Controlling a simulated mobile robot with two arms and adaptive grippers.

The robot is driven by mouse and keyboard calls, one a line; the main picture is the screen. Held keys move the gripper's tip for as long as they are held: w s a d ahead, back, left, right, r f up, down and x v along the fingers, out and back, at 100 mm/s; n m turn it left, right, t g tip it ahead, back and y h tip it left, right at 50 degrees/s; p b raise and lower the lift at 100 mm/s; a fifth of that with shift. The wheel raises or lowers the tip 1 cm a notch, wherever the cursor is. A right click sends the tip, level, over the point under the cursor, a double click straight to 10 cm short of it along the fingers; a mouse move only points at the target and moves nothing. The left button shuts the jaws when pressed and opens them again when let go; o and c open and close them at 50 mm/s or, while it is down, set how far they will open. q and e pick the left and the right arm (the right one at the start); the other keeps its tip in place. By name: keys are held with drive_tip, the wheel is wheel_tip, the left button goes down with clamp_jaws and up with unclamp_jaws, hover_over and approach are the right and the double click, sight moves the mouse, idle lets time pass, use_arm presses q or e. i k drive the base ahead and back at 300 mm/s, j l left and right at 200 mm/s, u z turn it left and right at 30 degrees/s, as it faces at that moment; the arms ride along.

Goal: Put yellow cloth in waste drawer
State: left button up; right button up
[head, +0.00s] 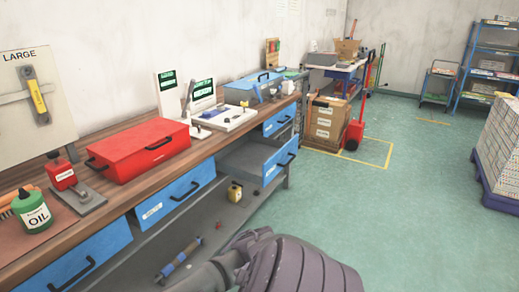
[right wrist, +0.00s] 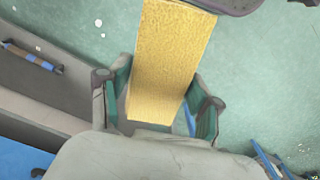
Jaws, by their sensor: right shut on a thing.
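In the right wrist view my right gripper (right wrist: 160,92) is shut on the yellow cloth (right wrist: 172,48). The cloth is a flat yellow strip between the fingers and reaches up past them, over the green floor. In the head view my right arm comes in at the bottom middle; the cloth does not show there. My left gripper is in neither view.
The wooden bench (head: 115,187) runs along the left wall, with a red toolbox (head: 138,150) and an oil bottle (head: 33,211) on it. Other blue drawers (head: 175,198) look closed. A grey lower shelf (head: 215,215) holds small items.

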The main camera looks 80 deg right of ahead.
sight(254, 159)
drive_tip(key=k+l+z, duration=0.15)
drive_tip(key=l, duration=0.8)
drive_tip(key=k+l+z, duration=0.1)
drive_tip(key=l, duration=0.8)
drive_tip(key=k+l+z, duration=0.15)
drive_tip(key=l, duration=0.85)
